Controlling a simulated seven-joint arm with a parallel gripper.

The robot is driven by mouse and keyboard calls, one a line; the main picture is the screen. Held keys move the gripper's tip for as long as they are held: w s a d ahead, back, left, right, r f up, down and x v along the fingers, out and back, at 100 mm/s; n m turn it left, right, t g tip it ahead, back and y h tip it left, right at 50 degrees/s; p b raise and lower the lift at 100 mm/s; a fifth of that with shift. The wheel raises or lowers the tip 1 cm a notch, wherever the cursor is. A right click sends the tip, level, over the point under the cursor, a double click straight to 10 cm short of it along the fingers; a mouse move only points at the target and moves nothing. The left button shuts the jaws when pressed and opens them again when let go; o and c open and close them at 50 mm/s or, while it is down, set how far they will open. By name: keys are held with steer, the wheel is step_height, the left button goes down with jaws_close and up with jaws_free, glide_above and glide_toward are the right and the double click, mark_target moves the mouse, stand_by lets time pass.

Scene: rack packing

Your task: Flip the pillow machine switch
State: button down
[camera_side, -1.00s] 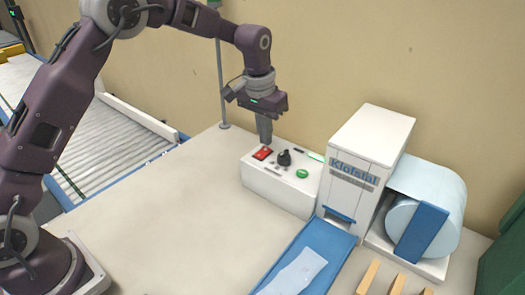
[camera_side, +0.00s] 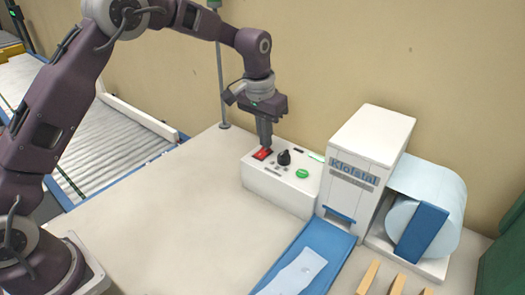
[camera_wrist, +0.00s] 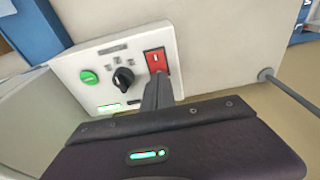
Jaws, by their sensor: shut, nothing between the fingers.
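The switch box (camera_side: 280,186) is a white control box on the table. Its top carries a red rocker switch (camera_side: 262,153), a black knob (camera_side: 284,157) and a green button (camera_side: 302,173). My gripper (camera_side: 265,143) is shut and empty, pointing down with its fingertips at the red switch. In the wrist view the fingertips (camera_wrist: 158,78) overlap the lower edge of the red switch (camera_wrist: 155,60); I cannot tell whether they press it. The pillow machine (camera_side: 365,160), a white "Klofstal" unit, stands right of the box.
A blue chute (camera_side: 318,245) with a clear pillow strip (camera_side: 293,275) runs from the machine's front. A film roll (camera_side: 425,205) stands at its right. A roller conveyor (camera_side: 110,150) lies at the left, and a thin pole (camera_side: 221,80) rises behind. The table's middle is clear.

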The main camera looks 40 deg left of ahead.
steer(key=shift+f, duration=0.5)
steer(key=shift+r, duration=3.55)
steer(key=shift+r, duration=0.1)
steer(key=s+a+r+t, duration=0.1)
steer(key=s+r, duration=0.5)
steer(key=s, duration=0.3)
steer(key=s+a+r+t, duration=0.1)
steer(key=s+r, duration=0.5)
steer(key=s, duration=0.2)
steer(key=s+f+t, duration=0.1)
steer(key=s+f, duration=0.1)
steer(key=s, duration=0.7)
steer(key=s+f, duration=0.3)
steer(key=s, duration=0.7)
steer(key=shift+s+a+t, duration=0.15)
steer(key=shift+a+t, duration=0.25)
steer(key=shift+a, duration=0.05)
